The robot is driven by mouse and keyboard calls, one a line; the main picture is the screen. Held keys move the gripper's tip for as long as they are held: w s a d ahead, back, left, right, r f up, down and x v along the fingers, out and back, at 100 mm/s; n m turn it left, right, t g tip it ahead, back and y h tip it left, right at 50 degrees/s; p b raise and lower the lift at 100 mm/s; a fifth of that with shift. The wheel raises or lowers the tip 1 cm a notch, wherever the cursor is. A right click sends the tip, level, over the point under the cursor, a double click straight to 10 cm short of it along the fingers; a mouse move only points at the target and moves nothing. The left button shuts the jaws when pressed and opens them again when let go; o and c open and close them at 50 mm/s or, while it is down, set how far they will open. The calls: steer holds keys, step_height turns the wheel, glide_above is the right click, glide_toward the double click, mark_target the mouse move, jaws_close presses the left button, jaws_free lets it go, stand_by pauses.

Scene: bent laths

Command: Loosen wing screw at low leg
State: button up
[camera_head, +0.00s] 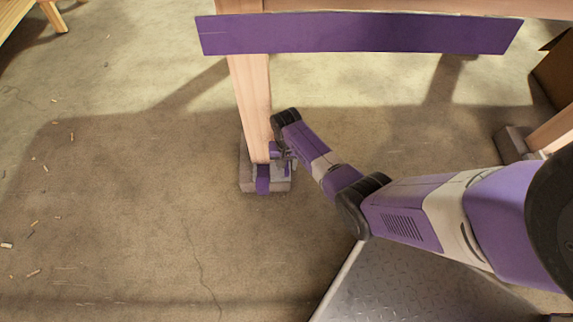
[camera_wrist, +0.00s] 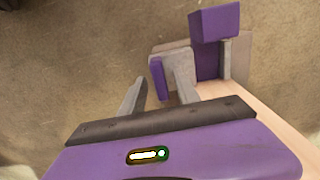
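The low wooden leg (camera_head: 255,105) stands upright on a grey foot block (camera_head: 280,186) with a purple bracket (camera_head: 263,180) at its base. My gripper (camera_head: 283,157) is low, at the right side of this foot. In the wrist view my gripper (camera_wrist: 160,70) shows two grey fingers set apart. A small purple piece (camera_wrist: 157,78), possibly the wing screw, shows between them, close to the right finger; contact cannot be told. The bracket's purple block (camera_wrist: 214,22) and the leg (camera_wrist: 276,118) are beyond and to the right. The screw is not clear in the head view.
A purple bent lath (camera_head: 360,33) spans the top, across the leg. Another foot block (camera_head: 512,143) with a wooden leg stands at the right, near a brown box (camera_head: 557,68). The concrete floor left of the leg is open, with small scraps.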

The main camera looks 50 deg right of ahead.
steer(key=shift+c, duration=0.2)
jaws_close()
steer(key=shift+r+n, duration=0.1)
steer(key=shift+n, duration=0.3)
steer(key=n+p, duration=0.1)
steer(key=n, duration=0.1)
steer(key=shift+n+p, duration=0.35)
steer(key=shift+n, duration=0.05)
steer(key=n+p, duration=0.1)
steer(key=n, duration=0.4)
steer(key=n+p, duration=0.1)
steer(key=n, duration=0.4)
steer(key=shift+n+p, duration=0.3)
steer(key=shift+n, duration=1.8)
